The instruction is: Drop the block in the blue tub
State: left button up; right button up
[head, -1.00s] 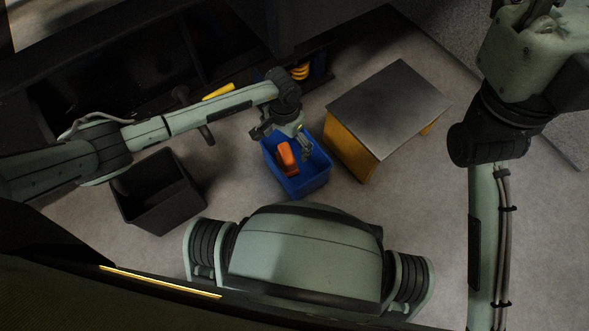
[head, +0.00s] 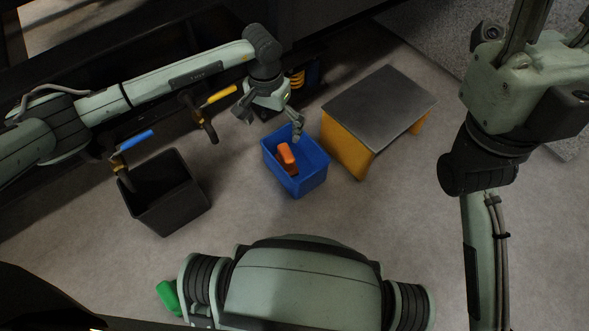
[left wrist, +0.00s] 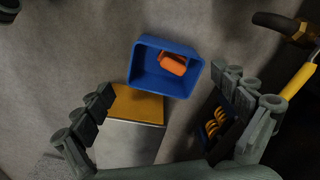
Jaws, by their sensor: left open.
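The orange block (head: 287,158) lies inside the blue tub (head: 313,178), on its floor. In the left wrist view the block (left wrist: 172,64) rests against one inner wall of the tub (left wrist: 146,80). My left gripper (head: 271,121) is open and empty above the far side of the tub, apart from the block. Its spread fingers (left wrist: 175,130) also show in the left wrist view, with nothing between them. My right gripper (head: 556,24) is at the top right, cut by the frame edge, and its finger opening is unclear.
A black bin (head: 168,210) stands left of the tub. A yellow stand with a grey top (head: 378,105) is close on its right. Yellow-handled (head: 222,94) and blue-handled (head: 137,140) items are at the left. A green object (head: 168,297) lies on the floor.

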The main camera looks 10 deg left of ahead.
pick_arm(q)
notch_tip(320, 180, up, 11)
jog(key=a+n, duration=0.1)
jog(key=a, duration=0.1)
jog(key=shift+s+a+n+b, duration=0.35)
jog(key=shift+s+n+b, duration=0.05)
jog(key=shift+f, duration=0.1)
